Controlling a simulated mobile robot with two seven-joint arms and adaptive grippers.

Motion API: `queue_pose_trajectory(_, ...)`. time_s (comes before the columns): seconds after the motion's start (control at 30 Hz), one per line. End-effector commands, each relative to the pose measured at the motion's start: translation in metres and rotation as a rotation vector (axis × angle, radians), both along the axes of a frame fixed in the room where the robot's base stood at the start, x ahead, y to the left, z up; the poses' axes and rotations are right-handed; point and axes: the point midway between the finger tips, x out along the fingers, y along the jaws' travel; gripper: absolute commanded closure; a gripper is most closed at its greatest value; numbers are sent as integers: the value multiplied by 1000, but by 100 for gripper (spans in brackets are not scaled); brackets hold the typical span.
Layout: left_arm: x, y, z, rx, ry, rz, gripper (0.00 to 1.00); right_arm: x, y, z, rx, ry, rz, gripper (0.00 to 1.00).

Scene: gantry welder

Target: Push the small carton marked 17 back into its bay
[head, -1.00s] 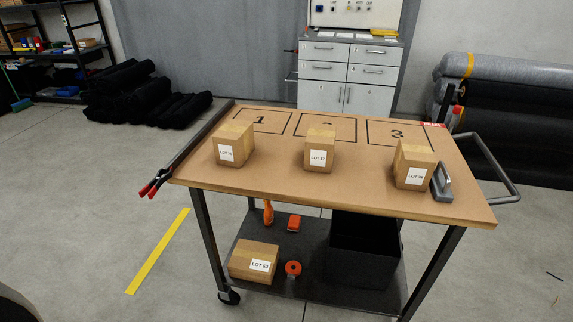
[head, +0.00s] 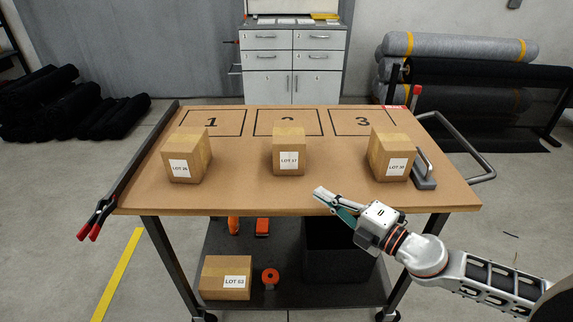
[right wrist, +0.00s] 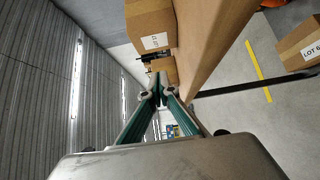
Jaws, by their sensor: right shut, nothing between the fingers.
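The carton marked LOT 17 (head: 289,152) stands upright in the middle of the cart top. It sits in front of the outlined bay 2 (head: 300,112) and hides part of the bay's number and front line. My right gripper (head: 319,193) is at the cart's front edge, right of the carton and nearer to me, apart from it. Its fingers are shut and empty; they also show in the right wrist view (right wrist: 160,92). A carton with a partly legible LOT label (right wrist: 150,27) shows there above the fingers. My left gripper is out of view.
Labelled cartons stand left (head: 187,155) and right (head: 390,155), in front of bays 1 and 3. A grey metal piece (head: 425,170) is beside the right one. A red-handled clamp (head: 97,215) lies along the left edge. The cart's front middle is clear.

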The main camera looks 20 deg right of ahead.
Motion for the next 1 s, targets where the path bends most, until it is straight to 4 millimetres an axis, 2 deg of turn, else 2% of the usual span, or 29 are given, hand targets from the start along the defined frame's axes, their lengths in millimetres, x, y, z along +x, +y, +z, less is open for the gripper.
queue_pose_trajectory(0.27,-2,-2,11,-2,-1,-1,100,22,11,4,2,-5,-1,100)
queue_pose_trajectory(0.77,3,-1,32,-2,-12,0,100,91,49,3,1,-3,-1,100)
queue_pose_trajectory(1.0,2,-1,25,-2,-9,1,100,119,38,-1,1,0,-2,100)
